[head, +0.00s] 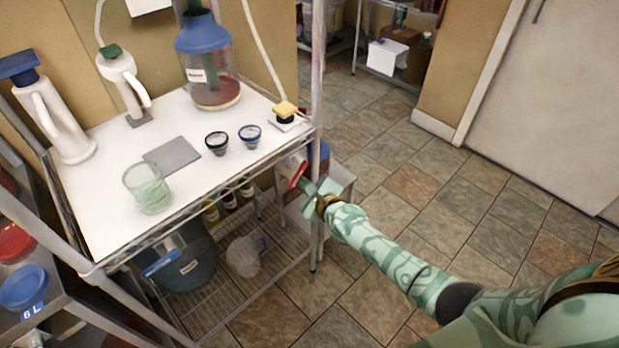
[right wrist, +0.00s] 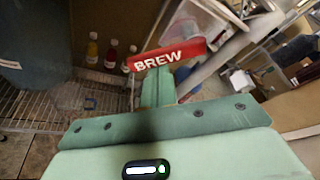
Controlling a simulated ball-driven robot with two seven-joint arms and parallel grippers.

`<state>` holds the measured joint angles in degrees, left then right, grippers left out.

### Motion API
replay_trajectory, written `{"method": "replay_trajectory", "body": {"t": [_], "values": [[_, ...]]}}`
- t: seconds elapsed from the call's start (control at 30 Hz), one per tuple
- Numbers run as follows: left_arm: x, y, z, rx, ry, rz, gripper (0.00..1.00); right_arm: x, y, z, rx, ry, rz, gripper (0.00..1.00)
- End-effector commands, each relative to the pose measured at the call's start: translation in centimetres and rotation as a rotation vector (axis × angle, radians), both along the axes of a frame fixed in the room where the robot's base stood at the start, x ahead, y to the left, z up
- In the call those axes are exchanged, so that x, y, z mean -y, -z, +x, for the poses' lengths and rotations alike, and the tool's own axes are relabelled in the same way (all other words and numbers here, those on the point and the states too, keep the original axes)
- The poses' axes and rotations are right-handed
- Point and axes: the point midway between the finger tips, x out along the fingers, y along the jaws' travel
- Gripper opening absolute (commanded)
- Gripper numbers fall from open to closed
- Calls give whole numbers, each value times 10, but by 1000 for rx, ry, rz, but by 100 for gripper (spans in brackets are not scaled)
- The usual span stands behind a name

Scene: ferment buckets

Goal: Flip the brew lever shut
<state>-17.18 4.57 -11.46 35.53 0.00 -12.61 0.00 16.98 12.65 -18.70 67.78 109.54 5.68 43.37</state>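The red brew lever (right wrist: 168,56), marked BREW, slants across the right wrist view. In the head view it is the small red bar (head: 299,175) at the right end of the shelf unit, just below the worktop. My right gripper (head: 312,187) is right at the lever. In the right wrist view its fingers (right wrist: 157,88) look like one narrow green block with no gap, ending just under the lever. They look shut; whether they touch the lever is hard to tell. My left gripper is not in view.
The white worktop (head: 105,215) holds a glass (head: 147,188), two small cups, a blue-lidded jar (head: 208,68) and white dispensers. A rack post (head: 318,80) stands close to my right gripper. Below are a dark bucket (head: 185,265) and bottles. Tiled floor to the right is clear.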

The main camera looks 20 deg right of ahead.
Motion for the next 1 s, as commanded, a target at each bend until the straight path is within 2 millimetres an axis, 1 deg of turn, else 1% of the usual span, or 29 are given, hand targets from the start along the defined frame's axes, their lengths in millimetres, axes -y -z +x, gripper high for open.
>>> {"method": "replay_trajectory", "body": {"t": [0.03, 0.2, 0.4, 0.6, 0.87, 1.0], "values": [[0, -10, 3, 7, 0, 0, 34, -2, -8, 0, -12, -1, 41, 0], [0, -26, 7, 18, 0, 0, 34, -8, -12, -2, -67, -1, 193, 0], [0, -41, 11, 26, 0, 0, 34, -14, -17, -4, -131, -1, 366, 0], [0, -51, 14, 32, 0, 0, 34, -17, -21, -5, -184, 0, 513, 0], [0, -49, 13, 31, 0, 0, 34, -17, -18, -6, -186, 0, 517, 0], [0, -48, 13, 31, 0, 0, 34, -14, -18, -5, -186, 0, 516, 0]]}}
